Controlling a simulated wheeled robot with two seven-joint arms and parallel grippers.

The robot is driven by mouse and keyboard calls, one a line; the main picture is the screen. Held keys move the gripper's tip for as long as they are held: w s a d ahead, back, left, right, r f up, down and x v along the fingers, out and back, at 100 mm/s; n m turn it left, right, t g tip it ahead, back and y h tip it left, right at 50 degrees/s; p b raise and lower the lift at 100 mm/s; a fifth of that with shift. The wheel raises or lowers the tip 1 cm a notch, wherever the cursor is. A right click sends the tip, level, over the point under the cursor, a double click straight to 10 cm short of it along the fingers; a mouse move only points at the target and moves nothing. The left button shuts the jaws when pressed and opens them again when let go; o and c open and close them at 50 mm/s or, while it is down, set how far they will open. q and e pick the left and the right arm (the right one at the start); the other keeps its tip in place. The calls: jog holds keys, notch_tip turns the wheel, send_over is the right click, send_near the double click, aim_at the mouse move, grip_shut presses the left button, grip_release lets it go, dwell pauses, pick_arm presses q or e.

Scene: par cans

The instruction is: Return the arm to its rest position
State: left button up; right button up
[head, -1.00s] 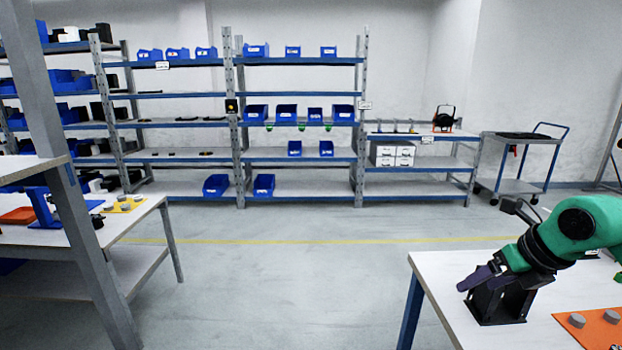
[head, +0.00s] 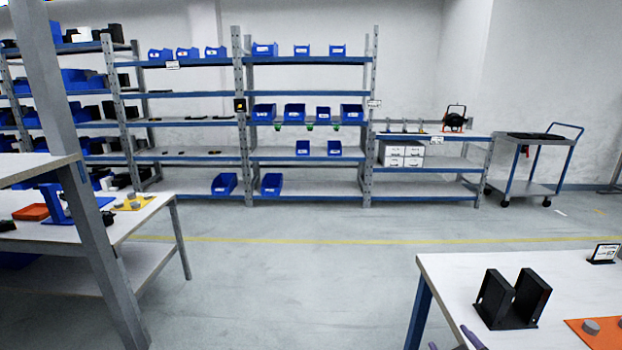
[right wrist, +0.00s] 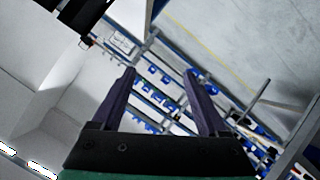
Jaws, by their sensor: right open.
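My right gripper (head: 453,342) shows only as purple fingertips at the bottom edge of the head view, low by the front left part of the right table (head: 455,275). In the right wrist view its two purple fingers (right wrist: 160,72) stand wide apart with nothing between them. The rest of my right arm is out of the head view. My left gripper is not in view.
A black U-shaped holder (head: 512,300) stands empty on the right table, beside an orange mat (head: 598,333) with grey discs. A small sign (head: 604,253) stands behind. A par can (head: 454,118) sits on the far shelf. Open floor lies between the tables.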

jog(key=s+a+f+m+g+y, duration=0.4)
jog(key=s+f+g, duration=0.5)
jog(key=s+f, duration=0.6)
jog(key=s+a+f+n+g+h, duration=0.1)
jog(key=s+f, duration=0.2)
jog(key=f, duration=1.6)
jog(key=s+d+f+g, duration=0.1)
jog(key=s+d+f, duration=0.2)
jog(key=s+f, duration=1.3)
jog(key=shift+s+f+n+g+p, duration=0.3)
jog(key=shift+s+f+p, duration=0.05)
jog(key=shift+s, duration=0.55)
